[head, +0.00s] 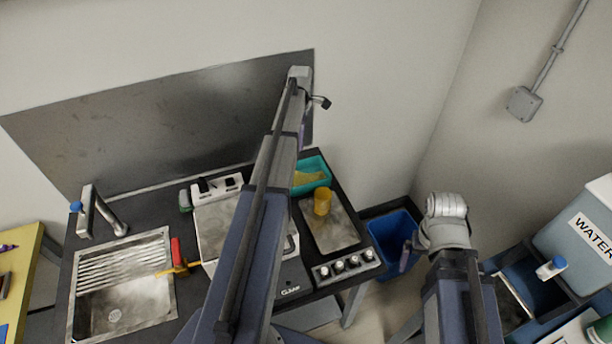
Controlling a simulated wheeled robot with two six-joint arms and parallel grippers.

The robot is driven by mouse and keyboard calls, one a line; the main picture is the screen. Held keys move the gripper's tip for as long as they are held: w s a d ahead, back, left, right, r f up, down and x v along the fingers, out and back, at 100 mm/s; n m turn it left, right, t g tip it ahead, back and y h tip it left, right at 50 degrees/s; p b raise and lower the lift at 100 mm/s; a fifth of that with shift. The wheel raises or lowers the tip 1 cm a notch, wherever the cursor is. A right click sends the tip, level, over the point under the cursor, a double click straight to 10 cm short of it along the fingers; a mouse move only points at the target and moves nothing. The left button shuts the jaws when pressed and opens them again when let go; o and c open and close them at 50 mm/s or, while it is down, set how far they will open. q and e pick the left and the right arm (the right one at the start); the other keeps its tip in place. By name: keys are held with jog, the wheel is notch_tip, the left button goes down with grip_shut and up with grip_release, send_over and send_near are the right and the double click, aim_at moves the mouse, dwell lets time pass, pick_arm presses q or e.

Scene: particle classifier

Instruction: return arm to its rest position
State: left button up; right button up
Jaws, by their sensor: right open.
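My right arm comes in from the bottom right and ends in a grey wrist over the floor near the blue bin. My right gripper (406,256) is small in view, open and empty, in front of the bin's right side. My left arm is stretched long through the middle of the view, up past the counter towards the wall panel. Its far end is narrow, and its jaws cannot be made out clearly.
The dark counter holds a sink (122,290) with a faucet (97,212), a white appliance (216,222), a teal tray (313,165) and a yellow cup (322,201) on a metal plate. A blue bin (388,236) stands right of the counter. A water container (590,235) is at the right.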

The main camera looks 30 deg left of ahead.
jog(key=shift+f, duration=0.2)
notch_tip(320, 180, down, 8)
jog(key=b, duration=0.8)
jog(key=shift+f+b, duration=0.25)
jog(key=shift+b, duration=0.15)
